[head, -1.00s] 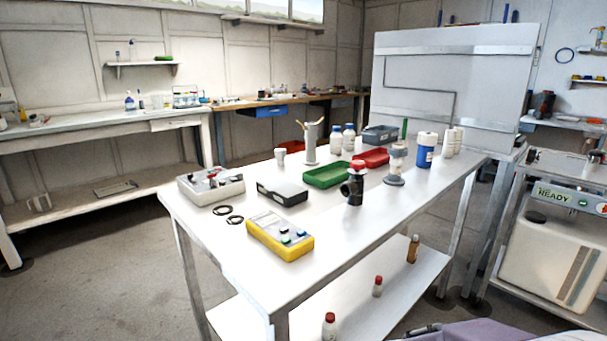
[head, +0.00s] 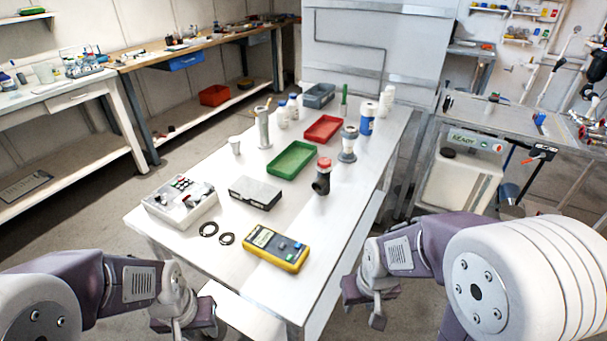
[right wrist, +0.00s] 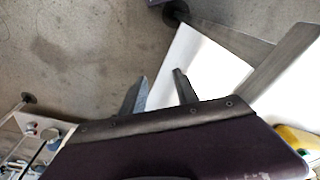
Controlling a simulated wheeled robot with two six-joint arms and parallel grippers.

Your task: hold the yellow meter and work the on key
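The yellow meter (head: 275,248) lies flat near the front end of the white table, with a dark display and blue and green keys on its face. A yellow corner of it shows at the lower right edge of the right wrist view (right wrist: 296,140). My left gripper (head: 205,322) is low in front of the table's near left corner, apart from the meter; its fingers are not clear. My right gripper (head: 372,308) is beside the table's right edge, apart from the meter. In the right wrist view its two fingers (right wrist: 160,92) are spread with nothing between them.
Two black rings (head: 217,234), a grey-white control box (head: 180,202) and a dark case (head: 255,193) lie near the meter. A black fitting with a red cap (head: 322,177), a green tray (head: 291,160) and a red tray (head: 323,129) stand farther back. The table's front right is clear.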

